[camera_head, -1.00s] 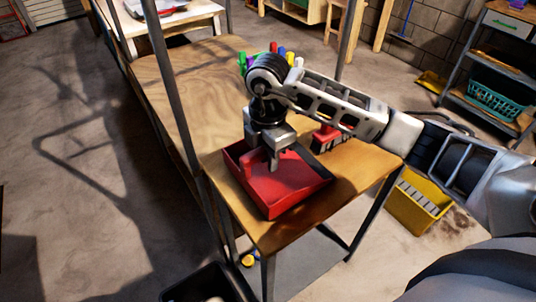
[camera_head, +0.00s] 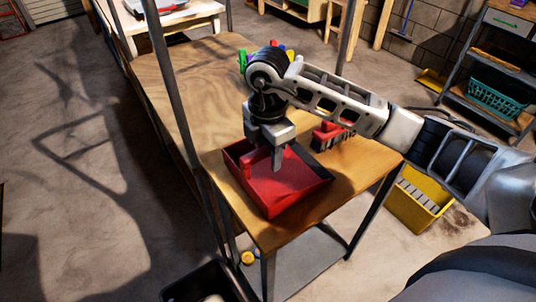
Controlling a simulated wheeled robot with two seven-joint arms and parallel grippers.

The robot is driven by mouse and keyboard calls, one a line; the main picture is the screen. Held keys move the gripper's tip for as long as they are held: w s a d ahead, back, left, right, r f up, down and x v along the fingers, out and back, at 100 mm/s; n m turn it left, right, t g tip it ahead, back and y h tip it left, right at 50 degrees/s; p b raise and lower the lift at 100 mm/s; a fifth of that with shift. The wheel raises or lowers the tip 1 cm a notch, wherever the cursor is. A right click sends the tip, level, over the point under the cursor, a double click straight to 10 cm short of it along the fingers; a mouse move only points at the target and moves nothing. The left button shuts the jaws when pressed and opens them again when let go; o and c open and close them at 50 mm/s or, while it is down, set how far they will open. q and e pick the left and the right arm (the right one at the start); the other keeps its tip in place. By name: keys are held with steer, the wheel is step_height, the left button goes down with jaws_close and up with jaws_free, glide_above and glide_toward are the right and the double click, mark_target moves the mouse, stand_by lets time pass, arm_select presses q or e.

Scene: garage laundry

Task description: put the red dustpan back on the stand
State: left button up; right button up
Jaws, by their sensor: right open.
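The red dustpan (camera_head: 294,191) lies on the near end of the wooden tabletop (camera_head: 190,80), its open tray facing up. My right gripper (camera_head: 278,163) points down over the dustpan's far left part, with its fingers at the red handle-like piece there. Its jaws are open, and I cannot tell whether they touch the dustpan. My left gripper is not in view. I cannot make out for sure which structure is the stand; dark upright posts (camera_head: 182,110) rise along the table.
A red brush with dark bristles (camera_head: 330,136) lies behind the dustpan. Coloured bottles or markers (camera_head: 282,49) stand behind my right arm. A yellow bin (camera_head: 418,200) is on the floor at right, a black bin (camera_head: 203,284) below. A teal basket (camera_head: 495,98) sits on a shelf.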

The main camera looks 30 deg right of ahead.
step_height(320, 180, up, 11)
steer(key=shift+f, duration=0.1)
steer(key=shift+s, duration=0.1)
stand_by(0.6)
